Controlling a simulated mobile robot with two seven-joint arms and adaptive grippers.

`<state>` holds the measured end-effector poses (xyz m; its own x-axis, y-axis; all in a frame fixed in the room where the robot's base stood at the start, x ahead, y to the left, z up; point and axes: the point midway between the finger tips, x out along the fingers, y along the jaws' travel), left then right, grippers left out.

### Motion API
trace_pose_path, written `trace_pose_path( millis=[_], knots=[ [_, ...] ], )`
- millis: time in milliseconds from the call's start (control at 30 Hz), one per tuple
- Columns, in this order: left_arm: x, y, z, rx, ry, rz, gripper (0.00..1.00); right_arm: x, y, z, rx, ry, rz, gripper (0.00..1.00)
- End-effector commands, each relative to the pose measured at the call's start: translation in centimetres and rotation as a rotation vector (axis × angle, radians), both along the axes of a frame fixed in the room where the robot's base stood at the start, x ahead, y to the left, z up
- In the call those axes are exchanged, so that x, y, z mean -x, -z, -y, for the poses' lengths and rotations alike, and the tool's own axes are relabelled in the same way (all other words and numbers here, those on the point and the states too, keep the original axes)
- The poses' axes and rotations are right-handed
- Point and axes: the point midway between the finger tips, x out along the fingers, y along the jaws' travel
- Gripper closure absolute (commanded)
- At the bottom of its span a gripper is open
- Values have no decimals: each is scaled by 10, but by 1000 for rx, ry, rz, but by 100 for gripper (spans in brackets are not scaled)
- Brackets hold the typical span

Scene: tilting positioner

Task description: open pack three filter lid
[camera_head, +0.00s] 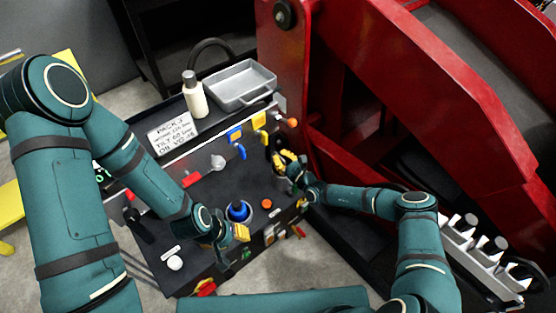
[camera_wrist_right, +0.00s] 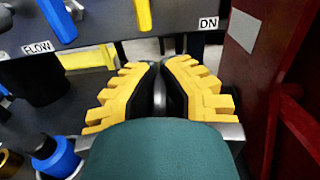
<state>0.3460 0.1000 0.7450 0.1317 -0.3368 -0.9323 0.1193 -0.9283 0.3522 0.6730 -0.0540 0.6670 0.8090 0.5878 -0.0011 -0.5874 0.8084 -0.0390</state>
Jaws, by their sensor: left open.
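A round blue lid (camera_head: 238,211) with a pale rim sits on top of the dark bench-like unit; I take it for the filter lid. A blue part with a brass-coloured piece beside it shows at the lower left of the right wrist view (camera_wrist_right: 60,158). My left gripper (camera_head: 235,246) is open just in front of the blue lid, apart from it as far as I can tell. My right gripper (camera_wrist_right: 162,80) has its yellow fingers close together around a narrow dark lever (camera_wrist_right: 160,97) near the DN label; in the head view it is at the unit's right end (camera_head: 284,165).
Blue and yellow levers (camera_head: 237,143), a red-handled valve (camera_head: 192,180) and an orange knob (camera_head: 267,203) surround the lid. A red frame (camera_head: 400,60) bounds the right.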

Motion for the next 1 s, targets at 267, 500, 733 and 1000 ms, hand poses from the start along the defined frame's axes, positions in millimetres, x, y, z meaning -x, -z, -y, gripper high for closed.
trace_pose_path(
  millis=[267,500,733,1000],
  knots=[
    [0,2,0,0,0,0,59,-13,-15,16,-168,-1,-118,100],
    [-1,5,0,0,-1,2,59,-22,-22,29,-279,-1,-198,100],
    [-1,6,0,0,-1,3,59,-28,-25,36,-276,-1,-195,100],
    [-1,6,0,0,-1,3,59,-30,-26,39,-276,-1,-195,100]
  ],
)
